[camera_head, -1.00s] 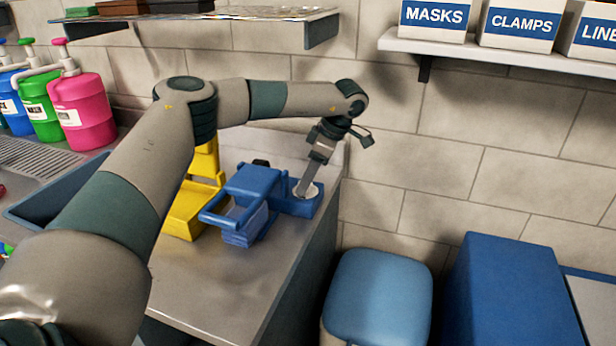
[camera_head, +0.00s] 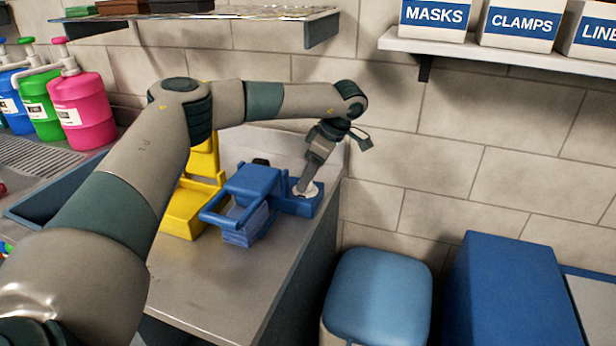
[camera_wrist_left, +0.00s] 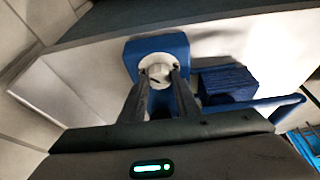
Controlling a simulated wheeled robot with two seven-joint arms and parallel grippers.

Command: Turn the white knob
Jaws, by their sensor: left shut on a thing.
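The white knob (camera_wrist_left: 157,70) sits on the face of a blue block in the left wrist view. In the head view the knob (camera_head: 309,192) shows as a pale disc on top of the blue block (camera_head: 305,205), at the right end of the counter, partly covered by my gripper. My left gripper (camera_head: 302,188) reaches down to it from above. In the left wrist view the two fingers of the gripper (camera_wrist_left: 158,82) are on either side of the knob, shut on it. My right gripper is not in view.
A blue caddy (camera_head: 250,185) stands on the counter just left of the block, with a yellow one (camera_head: 188,210) beyond it. A wall rises behind. Pink (camera_head: 84,105) and green bottles stand at the left. The counter's front is clear. A shelf of labelled boxes hangs upper right.

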